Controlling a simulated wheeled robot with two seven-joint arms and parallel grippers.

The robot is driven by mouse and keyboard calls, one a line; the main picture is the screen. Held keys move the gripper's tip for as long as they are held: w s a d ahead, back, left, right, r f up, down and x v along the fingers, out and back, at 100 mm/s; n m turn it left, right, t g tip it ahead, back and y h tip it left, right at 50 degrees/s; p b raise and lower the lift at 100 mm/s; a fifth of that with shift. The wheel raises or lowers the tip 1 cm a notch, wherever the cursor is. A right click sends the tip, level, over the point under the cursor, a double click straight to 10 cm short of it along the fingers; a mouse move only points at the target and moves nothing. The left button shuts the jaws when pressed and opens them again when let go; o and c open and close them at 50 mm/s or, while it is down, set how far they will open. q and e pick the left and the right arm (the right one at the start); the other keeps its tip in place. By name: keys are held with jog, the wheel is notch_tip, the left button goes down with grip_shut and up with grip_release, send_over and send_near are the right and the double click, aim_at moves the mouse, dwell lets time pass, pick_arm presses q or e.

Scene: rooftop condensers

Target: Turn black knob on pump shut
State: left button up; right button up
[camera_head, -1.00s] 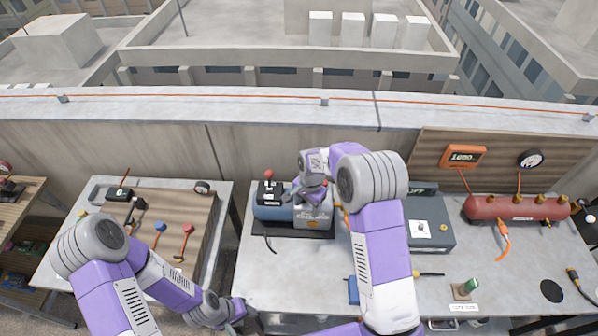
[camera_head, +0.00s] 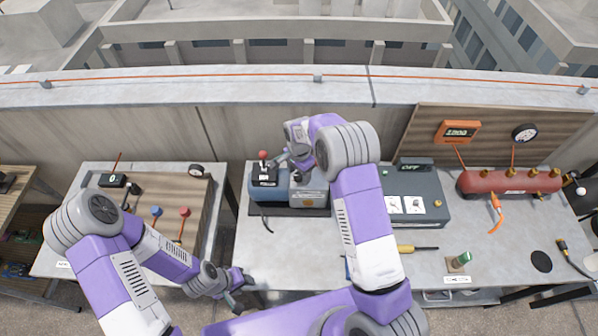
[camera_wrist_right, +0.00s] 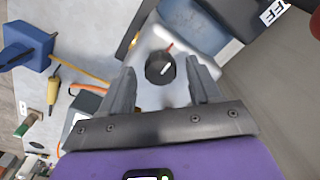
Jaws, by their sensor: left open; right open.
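The black knob (camera_wrist_right: 160,67) sits on the light-grey top of the pump (camera_wrist_right: 190,35), between the fingers of my right gripper (camera_wrist_right: 162,88) in the right wrist view. Its white pointer line slants to the upper right, and a red mark is just above it. The open fingers stand either side of the knob with visible gaps. My left gripper (camera_head: 238,292) is open and empty near the bench's front-left edge.
A grey box (camera_head: 420,190) with an OFF display stands right of the pump, then a red tank (camera_head: 510,184) with brass fittings. A red-topped switch (camera_head: 263,168) is on the pump's left. A yellow screwdriver (camera_head: 408,249) and green-topped item (camera_head: 461,260) lie nearer the front.

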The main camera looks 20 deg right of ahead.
jog(key=shift+w, duration=0.1)
jog(key=c, duration=1)
jog(key=shift+c, duration=0.2)
